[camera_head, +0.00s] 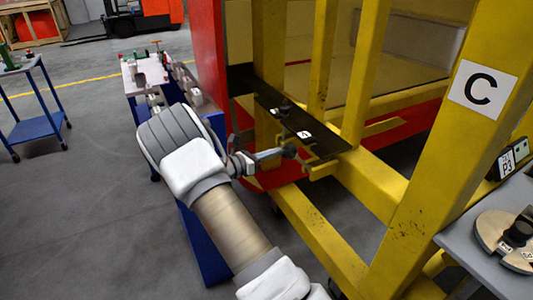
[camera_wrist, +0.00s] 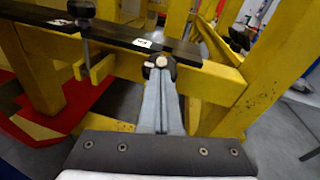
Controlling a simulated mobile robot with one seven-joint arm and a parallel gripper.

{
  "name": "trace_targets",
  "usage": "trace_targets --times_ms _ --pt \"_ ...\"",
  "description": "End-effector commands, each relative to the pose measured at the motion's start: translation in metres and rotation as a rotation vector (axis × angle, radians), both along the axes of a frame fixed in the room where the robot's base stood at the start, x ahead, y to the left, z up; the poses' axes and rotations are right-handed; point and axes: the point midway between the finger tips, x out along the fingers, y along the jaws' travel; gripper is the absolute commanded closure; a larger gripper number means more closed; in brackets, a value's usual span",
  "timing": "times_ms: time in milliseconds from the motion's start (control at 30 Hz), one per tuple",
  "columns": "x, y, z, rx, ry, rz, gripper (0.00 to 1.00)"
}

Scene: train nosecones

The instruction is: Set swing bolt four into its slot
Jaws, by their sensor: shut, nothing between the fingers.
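A black slotted bar (camera_head: 290,122) runs along the yellow frame; it also shows in the wrist view (camera_wrist: 115,33). A small white label (camera_head: 304,134) marks its near end, too small to read surely. A dark-knobbed swing bolt, probably bolt four (camera_head: 290,151), is at the front edge of the bar below the label, and its dark part shows in the wrist view (camera_wrist: 150,66). My gripper (camera_head: 284,152) is shut and empty, its long grey fingers ending at this knob; the wrist view shows the tips (camera_wrist: 162,66) against it. Whether they touch, and the bolt's shank, are hidden.
Another dark-knobbed bolt (camera_head: 284,108) stands farther along the bar, upright in the wrist view (camera_wrist: 82,20). A yellow post with a C sign (camera_head: 482,89) rises at right. A grey table (camera_head: 480,215) holds a round metal part. A blue cart (camera_head: 150,78) stands left.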

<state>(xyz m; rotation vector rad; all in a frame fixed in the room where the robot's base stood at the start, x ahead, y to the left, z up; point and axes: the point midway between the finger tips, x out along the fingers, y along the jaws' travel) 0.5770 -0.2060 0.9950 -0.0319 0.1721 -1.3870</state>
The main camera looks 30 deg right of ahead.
Motion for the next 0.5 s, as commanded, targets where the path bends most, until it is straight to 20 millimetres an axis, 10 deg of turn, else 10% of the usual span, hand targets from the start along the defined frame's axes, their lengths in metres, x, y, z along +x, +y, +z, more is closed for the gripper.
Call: trace_targets --times_ms 500 --pt "0.001 -0.082 0.067 0.455 0.010 -0.005 1.00"
